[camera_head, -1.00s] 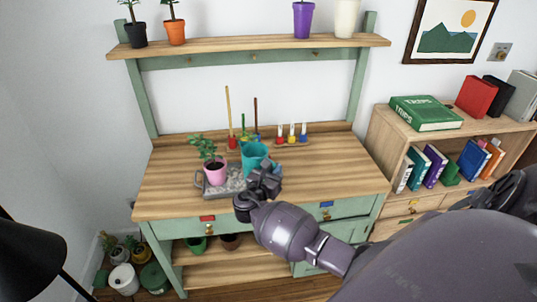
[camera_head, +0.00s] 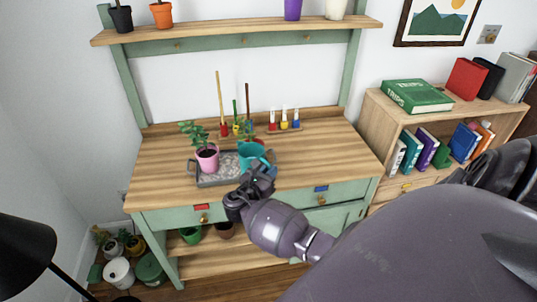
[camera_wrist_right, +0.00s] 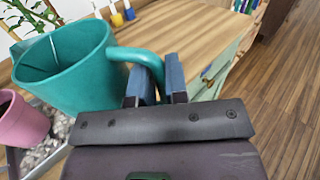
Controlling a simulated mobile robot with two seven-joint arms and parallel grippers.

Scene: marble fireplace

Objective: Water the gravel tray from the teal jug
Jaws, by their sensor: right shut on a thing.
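The teal jug (camera_head: 251,157) is at the right end of the grey gravel tray (camera_head: 199,181) on the bench top. My right gripper (camera_head: 262,174) is shut on its handle, on the near right side. In the right wrist view the jug (camera_wrist_right: 68,70) has its open mouth facing up, and its curved handle runs between the two fingers (camera_wrist_right: 158,80). I cannot tell whether its base is touching anything. The tray holds grey gravel and a pink pot (camera_head: 207,160) with a leafy plant, left of the jug. My left gripper is out of view.
Behind the tray stand upright sticks or tools and a small rack (camera_head: 284,126) with coloured items. A bookcase (camera_head: 390,120) stands to the right. A black lamp-like shape (camera_head: 25,250) is at lower left. The right part of the bench top (camera_head: 335,150) is clear.

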